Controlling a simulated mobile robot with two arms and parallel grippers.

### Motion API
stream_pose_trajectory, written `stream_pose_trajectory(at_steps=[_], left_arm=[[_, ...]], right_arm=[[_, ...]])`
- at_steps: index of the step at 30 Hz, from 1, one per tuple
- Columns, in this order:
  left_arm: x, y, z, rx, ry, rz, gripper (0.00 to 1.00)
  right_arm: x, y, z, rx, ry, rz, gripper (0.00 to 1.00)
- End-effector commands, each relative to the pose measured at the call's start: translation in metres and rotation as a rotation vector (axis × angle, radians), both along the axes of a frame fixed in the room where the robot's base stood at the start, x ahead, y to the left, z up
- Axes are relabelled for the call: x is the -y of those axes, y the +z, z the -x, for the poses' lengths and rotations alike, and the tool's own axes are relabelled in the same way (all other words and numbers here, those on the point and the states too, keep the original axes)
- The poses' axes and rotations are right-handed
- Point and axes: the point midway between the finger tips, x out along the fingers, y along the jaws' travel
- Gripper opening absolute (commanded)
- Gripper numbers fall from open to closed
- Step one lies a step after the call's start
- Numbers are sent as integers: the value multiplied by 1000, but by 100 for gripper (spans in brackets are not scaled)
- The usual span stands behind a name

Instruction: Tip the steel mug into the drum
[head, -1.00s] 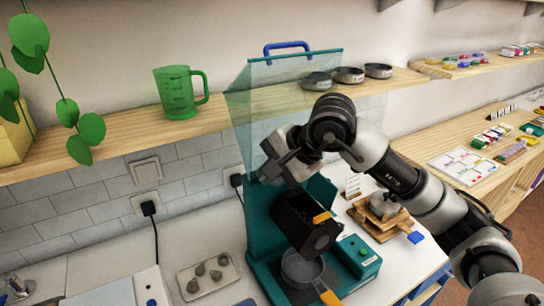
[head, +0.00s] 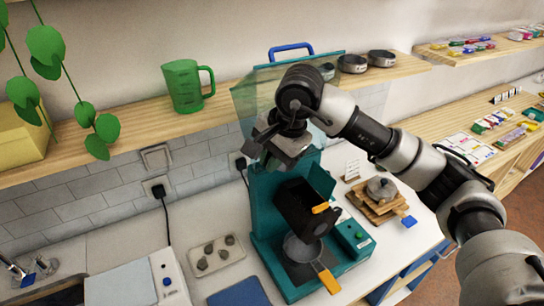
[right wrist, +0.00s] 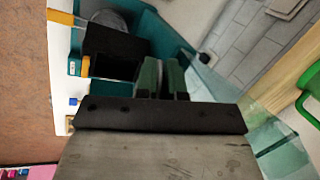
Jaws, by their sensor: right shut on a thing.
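The teal machine (head: 262,215) holds a black box-shaped drum (head: 300,208) with an orange tab; it also shows in the right wrist view (right wrist: 115,45). A round steel vessel (head: 302,250) with an orange handle sits below the drum's mouth. I cannot tell whether it is the steel mug. My right gripper (head: 272,150) is above the drum. In the right wrist view its dark fingers (right wrist: 163,78) are shut with a narrow greyish strip between them; what they hold is mostly hidden. My left gripper is not in view.
A clear teal shield (head: 255,100) with a blue handle rises behind my right gripper. The shelf holds a green jug (head: 187,86) and steel dishes (head: 352,63). A tray of stones (head: 216,255) lies left; a wooden stand with a grey lump (head: 381,188) stands right.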

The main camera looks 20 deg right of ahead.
Motion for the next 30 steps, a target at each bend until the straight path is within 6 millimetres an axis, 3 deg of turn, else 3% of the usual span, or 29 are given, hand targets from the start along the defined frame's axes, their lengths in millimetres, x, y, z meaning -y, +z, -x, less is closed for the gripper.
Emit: stream_pose_trajectory(at_steps=[5, 15, 30], left_arm=[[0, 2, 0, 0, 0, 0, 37], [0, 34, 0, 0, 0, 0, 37], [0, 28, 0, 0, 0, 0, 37]], right_arm=[[0, 2, 0, -2, 0, 2, 0], [-1, 28, -1, -149, 0, 147, 0], [0, 31, 0, -212, 0, 207, 0]])
